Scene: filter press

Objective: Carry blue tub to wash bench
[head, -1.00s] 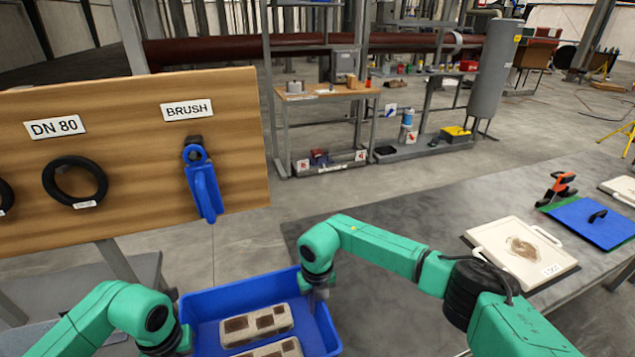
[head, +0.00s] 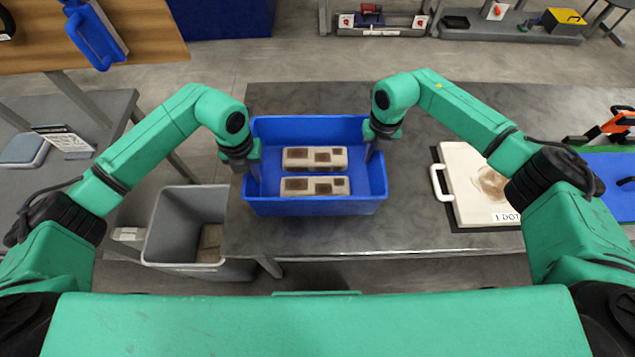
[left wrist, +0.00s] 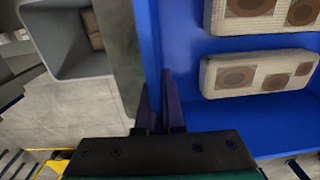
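The blue tub (head: 315,206) is upright over the left end of a grey-topped bench (head: 290,235). I cannot tell whether its base touches the top. Two pale blocks with brown patches (head: 314,158) (head: 314,186) lie inside it. My left gripper (head: 252,172) is on the tub's left wall; in the left wrist view its fingers (left wrist: 158,105) stand close on either side of the blue wall (left wrist: 148,40). My right gripper (head: 373,150) is at the tub's right wall, one finger showing inside; its outer finger is hidden.
A white panel with a handle (head: 470,185) lies on the bench right of the tub, with a blue board (head: 615,180) beyond. A grey bin (head: 165,230) stands on the floor left of the bench. A side table (head: 80,120) is further left. Bench top behind the tub is clear.

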